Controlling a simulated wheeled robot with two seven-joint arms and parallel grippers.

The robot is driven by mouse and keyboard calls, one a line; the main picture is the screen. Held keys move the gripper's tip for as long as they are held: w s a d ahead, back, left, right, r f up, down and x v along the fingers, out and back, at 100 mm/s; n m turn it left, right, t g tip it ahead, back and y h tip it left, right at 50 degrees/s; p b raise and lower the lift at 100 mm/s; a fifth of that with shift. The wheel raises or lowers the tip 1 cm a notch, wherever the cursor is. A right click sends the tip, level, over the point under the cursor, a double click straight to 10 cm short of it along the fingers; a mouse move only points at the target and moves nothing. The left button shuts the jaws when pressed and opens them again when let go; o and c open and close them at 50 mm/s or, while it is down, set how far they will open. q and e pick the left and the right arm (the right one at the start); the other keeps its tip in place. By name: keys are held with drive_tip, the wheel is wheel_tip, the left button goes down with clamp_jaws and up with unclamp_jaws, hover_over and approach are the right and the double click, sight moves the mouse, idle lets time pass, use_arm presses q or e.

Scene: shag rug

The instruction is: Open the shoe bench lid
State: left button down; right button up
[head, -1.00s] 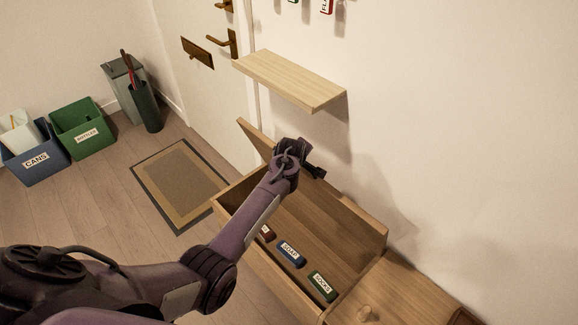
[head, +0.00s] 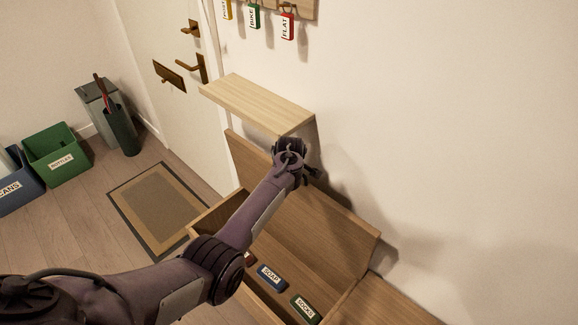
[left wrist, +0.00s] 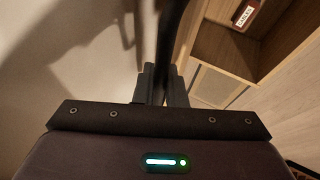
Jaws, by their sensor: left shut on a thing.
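The wooden shoe bench (head: 205,217) stands against the wall with its lid (head: 335,228) raised steeply toward the wall. The inside of the bench is exposed, with a blue SOAP block (head: 272,278), a green SOCKS block (head: 305,309) and part of a red block (head: 250,259) in it. My left gripper (head: 311,174) is at the lid's upper edge, below the wall shelf. In the left wrist view its two fingers (left wrist: 162,86) are shut on the dark, edge-on lid (left wrist: 172,45). My arm hides part of the bench and lid. My right gripper is not in view.
A wall shelf (head: 258,104) juts out just above my left gripper. Key tags (head: 288,26) hang higher up. A doormat (head: 158,208) lies before the door (head: 160,45). A green crate (head: 57,154), blue crate (head: 15,188) and umbrella stand (head: 122,130) are at left.

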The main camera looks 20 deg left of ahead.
use_arm(q)
drive_tip(key=c, duration=1.5)
unclamp_jaws()
drive_tip(key=shift+a, duration=0.1)
drive_tip(key=shift+s+r, duration=0.2)
drive_tip(key=shift+r, duration=0.1)
drive_tip(key=s+d+r, duration=0.1)
drive_tip(key=s+d, duration=0.1)
drive_tip(key=s, duration=0.4)
drive_tip(key=s+d+r, duration=0.2)
drive_tip(key=s+d, duration=0.1)
drive_tip(key=s, duration=0.4)
drive_tip(key=shift+s+d+r+p, duration=0.15)
drive_tip(key=shift+d+r+p, duration=0.1)
drive_tip(key=shift+d+p, duration=0.05)
